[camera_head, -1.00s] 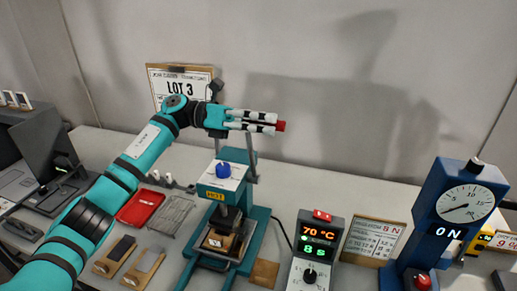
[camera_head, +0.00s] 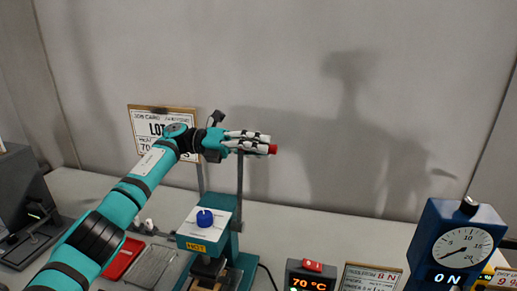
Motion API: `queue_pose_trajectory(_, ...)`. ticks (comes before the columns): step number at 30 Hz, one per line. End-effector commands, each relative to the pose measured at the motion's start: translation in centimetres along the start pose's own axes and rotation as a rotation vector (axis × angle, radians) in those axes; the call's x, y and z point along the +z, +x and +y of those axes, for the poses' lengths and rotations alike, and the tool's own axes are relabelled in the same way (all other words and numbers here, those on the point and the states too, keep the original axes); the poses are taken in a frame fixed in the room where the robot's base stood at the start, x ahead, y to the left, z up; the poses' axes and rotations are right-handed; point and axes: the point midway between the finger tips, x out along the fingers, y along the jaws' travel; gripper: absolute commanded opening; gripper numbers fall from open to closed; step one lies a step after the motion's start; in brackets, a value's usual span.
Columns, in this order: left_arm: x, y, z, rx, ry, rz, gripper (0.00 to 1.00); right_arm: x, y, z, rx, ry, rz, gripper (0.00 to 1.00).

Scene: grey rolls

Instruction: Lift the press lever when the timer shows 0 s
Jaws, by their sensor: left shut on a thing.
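The teal press (camera_head: 207,250) stands at the lower middle, with a blue knob (camera_head: 205,217) on its head and a HOT label below it. Upright bars (camera_head: 240,185) rise behind the head toward a red-ended handle (camera_head: 273,149). My left gripper (camera_head: 255,146) is shut around this lever handle above the press, and the red end shows past the fingertips. The timer unit (camera_head: 312,275) is cut off by the bottom edge. Its red row reads 70 °C; its green row is mostly out of view and I cannot read it. My right gripper is not in view.
A blue gauge column (camera_head: 455,245) reading ON stands at the right. A card (camera_head: 370,278) leans between it and the timer. A LOT job card (camera_head: 150,122) is behind my left arm. A red tray (camera_head: 122,258) and wire rack (camera_head: 153,265) lie left of the press.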

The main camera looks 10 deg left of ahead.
Motion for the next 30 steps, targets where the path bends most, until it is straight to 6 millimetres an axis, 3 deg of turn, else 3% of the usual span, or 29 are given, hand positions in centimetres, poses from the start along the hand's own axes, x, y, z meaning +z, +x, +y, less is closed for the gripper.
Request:
queue_pose_trajectory(7, 0.24, -0.11, -0.08, 0.001, -0.002, -0.009, 0.0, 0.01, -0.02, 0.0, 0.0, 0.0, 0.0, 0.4)
queue_pose_trajectory(8, 0.24, -0.11, -0.08, 0.001, -0.001, -0.009, 0.24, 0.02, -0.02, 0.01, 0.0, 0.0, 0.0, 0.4)
queue_pose_trajectory(13, 0.28, -0.13, -0.15, -0.001, 0.0, -0.01, 0.46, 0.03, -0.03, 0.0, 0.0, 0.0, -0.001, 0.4)
queue_pose_trajectory(30, 0.27, -0.11, -0.22, -0.002, 0.002, -0.008, 0.46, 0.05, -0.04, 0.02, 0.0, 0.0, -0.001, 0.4)
